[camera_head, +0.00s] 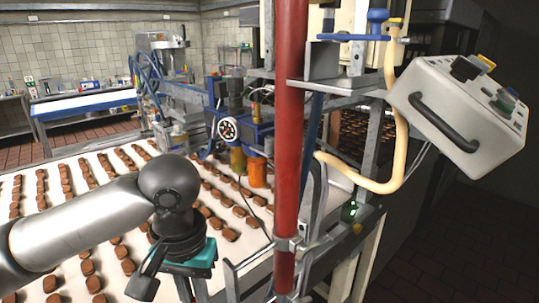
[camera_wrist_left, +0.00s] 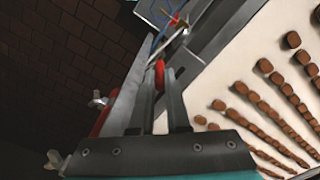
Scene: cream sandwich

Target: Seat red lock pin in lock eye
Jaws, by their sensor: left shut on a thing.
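My left gripper (camera_wrist_left: 160,92) reaches out over the edge of the pale conveyor. In the left wrist view its two fingers are close together, with a small red piece (camera_wrist_left: 160,70) between their tips, which appears to be the red lock pin. Most of that piece is hidden by the fingers. In the head view my left gripper's teal body (camera_head: 193,262) is at the bottom, left of the red post, and its fingertips are not clearly seen. I cannot make out the lock eye in either view. My right gripper is not in view.
A tall red post (camera_head: 291,120) stands right of my left gripper. The conveyor (camera_head: 110,245) carries rows of brown sandwiches. A grey control box (camera_head: 460,105) with a dark handle hangs at right, near a cream hose (camera_head: 399,150). Dark tiled floor lies at right.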

